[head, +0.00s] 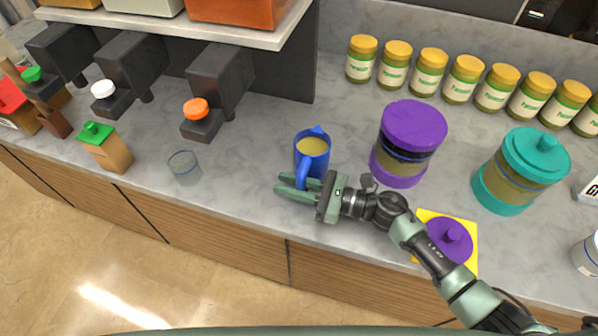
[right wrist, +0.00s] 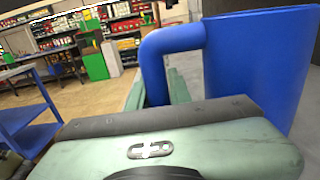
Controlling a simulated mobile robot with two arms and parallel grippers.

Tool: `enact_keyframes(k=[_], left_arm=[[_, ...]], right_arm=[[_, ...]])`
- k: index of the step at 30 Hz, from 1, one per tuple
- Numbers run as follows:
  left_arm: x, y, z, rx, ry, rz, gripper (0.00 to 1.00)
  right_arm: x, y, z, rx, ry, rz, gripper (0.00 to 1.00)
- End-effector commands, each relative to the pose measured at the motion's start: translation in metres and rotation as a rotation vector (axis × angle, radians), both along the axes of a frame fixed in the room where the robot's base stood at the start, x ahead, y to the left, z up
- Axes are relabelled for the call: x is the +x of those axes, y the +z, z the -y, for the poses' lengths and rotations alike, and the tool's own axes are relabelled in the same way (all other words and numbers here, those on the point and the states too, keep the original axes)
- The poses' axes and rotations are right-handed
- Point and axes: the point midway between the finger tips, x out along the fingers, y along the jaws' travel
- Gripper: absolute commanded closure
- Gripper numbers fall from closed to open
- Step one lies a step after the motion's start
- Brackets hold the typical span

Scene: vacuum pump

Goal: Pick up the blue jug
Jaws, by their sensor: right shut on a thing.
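The blue jug (head: 312,165) stands upright on the grey marble counter, with a yellowish liquid showing inside it. Its handle points toward the counter's front edge. My right gripper (head: 284,185) is shut on the jug's handle, with its fingers pointing left. In the right wrist view, the jug's blue body (right wrist: 255,70) fills the right side. Its curved handle (right wrist: 172,40) comes down between the green fingers. I cannot tell whether the jug's base is touching the counter. My left gripper is not in view.
A purple-lidded canister (head: 412,130) stands right of the jug, and a teal canister (head: 520,170) farther right. A purple lid (head: 450,240) lies on a yellow square near my right arm. A clear glass (head: 184,167) is to the left. Dark dispensers (head: 218,80) and several yellow-lidded jars (head: 431,73) stand behind.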

Motion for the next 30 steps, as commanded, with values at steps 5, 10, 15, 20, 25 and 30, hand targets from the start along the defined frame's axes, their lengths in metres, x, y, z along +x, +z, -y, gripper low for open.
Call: enact_keyframes(k=[5,10,15,20,25,30], left_arm=[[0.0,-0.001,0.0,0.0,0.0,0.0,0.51],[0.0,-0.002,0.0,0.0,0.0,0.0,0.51],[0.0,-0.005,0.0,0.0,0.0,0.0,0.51],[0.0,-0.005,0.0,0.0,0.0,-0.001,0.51],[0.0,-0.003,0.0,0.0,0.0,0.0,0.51],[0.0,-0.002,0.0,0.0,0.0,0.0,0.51]], right_arm=[[0.001,0.011,0.0,0.001,0.001,0.007,1.0],[0.0,0.037,0.0,0.001,0.003,0.011,1.0],[0.0,0.085,0.0,-0.002,0.004,0.015,1.0],[0.0,0.13,0.0,-0.001,0.003,0.014,1.0],[0.0,0.168,0.0,-0.002,0.001,0.013,1.0],[0.0,0.192,0.0,0.0,0.001,0.009,1.0]])
